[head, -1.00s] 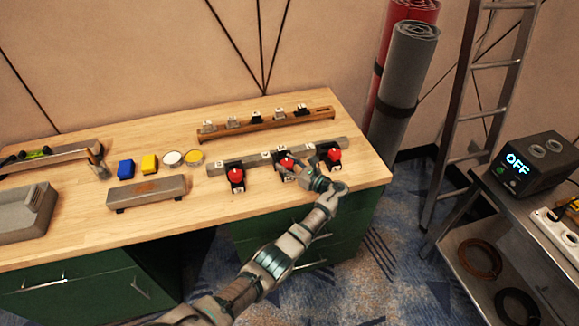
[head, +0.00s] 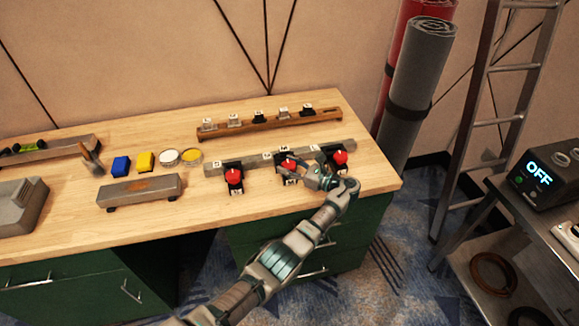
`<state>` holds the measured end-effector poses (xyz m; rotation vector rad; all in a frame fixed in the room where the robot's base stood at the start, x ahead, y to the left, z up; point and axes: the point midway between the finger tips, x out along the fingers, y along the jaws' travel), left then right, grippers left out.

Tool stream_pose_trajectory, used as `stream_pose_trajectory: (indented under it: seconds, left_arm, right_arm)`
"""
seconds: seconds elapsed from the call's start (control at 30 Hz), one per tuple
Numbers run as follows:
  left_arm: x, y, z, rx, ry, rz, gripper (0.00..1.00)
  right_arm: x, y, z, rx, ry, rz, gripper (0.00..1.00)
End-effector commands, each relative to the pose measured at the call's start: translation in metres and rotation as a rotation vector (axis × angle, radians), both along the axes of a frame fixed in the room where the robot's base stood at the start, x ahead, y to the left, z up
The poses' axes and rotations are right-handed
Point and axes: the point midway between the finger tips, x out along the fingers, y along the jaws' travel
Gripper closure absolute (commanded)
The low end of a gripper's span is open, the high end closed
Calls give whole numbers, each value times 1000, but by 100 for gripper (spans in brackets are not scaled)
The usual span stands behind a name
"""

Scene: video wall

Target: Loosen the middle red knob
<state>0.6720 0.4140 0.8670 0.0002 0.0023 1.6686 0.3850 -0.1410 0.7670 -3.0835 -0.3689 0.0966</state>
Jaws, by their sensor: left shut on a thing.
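Three red knobs on dark mounts stand in a row along a grey bar (head: 252,160) on the workbench. The middle red knob (head: 287,165) is partly covered by my left gripper (head: 296,168), which is shut on it from the right side. The left red knob (head: 233,176) and the right red knob (head: 340,157) stand clear of the fingers. My left wrist and forearm reach in from the lower part of the view. The exact finger contact is small and hard to make out. My right gripper is not in view.
A wooden rail (head: 270,123) with several small clips lies behind the knobs. Blue (head: 121,166) and yellow (head: 146,161) blocks, round tins and a grey block (head: 141,190) sit to the left. A ladder and a device reading OFF (head: 543,178) stand at right.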

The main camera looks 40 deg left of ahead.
Motion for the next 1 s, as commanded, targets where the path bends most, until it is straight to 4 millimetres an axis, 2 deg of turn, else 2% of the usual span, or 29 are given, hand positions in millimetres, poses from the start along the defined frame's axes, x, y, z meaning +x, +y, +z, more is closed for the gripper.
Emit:
stream_pose_trajectory:
  seconds: [0.03,0.2,0.23,0.27,0.5,0.63,1.0]
  left_arm:
    - [3,-1,7,5,-11,-11,87]
    - [3,-1,8,5,-12,-11,87]
    - [3,-1,8,5,-12,-11,47]
    - [3,-1,8,5,-12,-11,41]
    - [2,-1,4,3,-7,-7,41]
    - [2,0,10,3,-7,-6,41]
    - [4,-1,80,3,-10,-8,41]
  right_arm:
    - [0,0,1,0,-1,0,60]
    - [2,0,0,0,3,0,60]
    - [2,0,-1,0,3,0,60]
    - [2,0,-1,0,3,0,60]
    - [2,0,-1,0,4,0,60]
    - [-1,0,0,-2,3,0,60]
    - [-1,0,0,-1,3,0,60]
